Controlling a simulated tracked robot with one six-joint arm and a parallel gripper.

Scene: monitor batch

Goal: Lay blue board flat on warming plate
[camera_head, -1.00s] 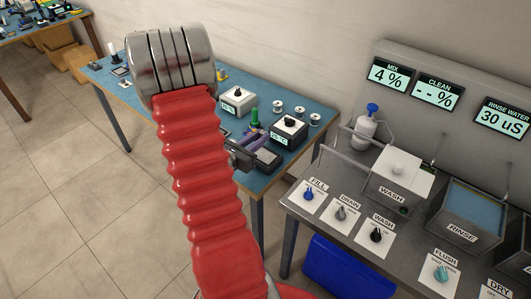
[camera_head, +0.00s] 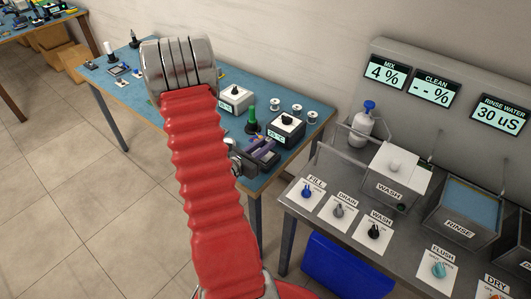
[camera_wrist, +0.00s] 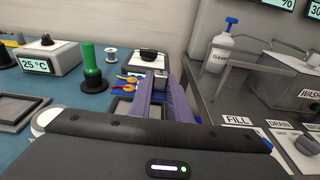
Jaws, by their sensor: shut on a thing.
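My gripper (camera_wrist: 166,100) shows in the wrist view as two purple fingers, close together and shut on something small. A bright blue patch with yellow and orange parts (camera_wrist: 128,88) by the fingertips looks like the blue board; the fingers hide part of it. A dark square plate (camera_wrist: 123,108) lies below and left of the fingers, before a white box with a dark knob (camera_wrist: 149,59). A second dark plate (camera_wrist: 18,111) lies at the left, before a 25 °C box (camera_wrist: 42,60). In the head view my gripper (camera_head: 264,147) is over the right plate area, mostly covering it.
A green-handled tool (camera_wrist: 92,68) stands left of the fingers, with a spool (camera_wrist: 111,55) behind it. The steel wash bench (camera_head: 350,180) with its tanks and knobs borders the blue-topped table (camera_head: 210,110) at the right. A wash bottle (camera_wrist: 219,55) stands there.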

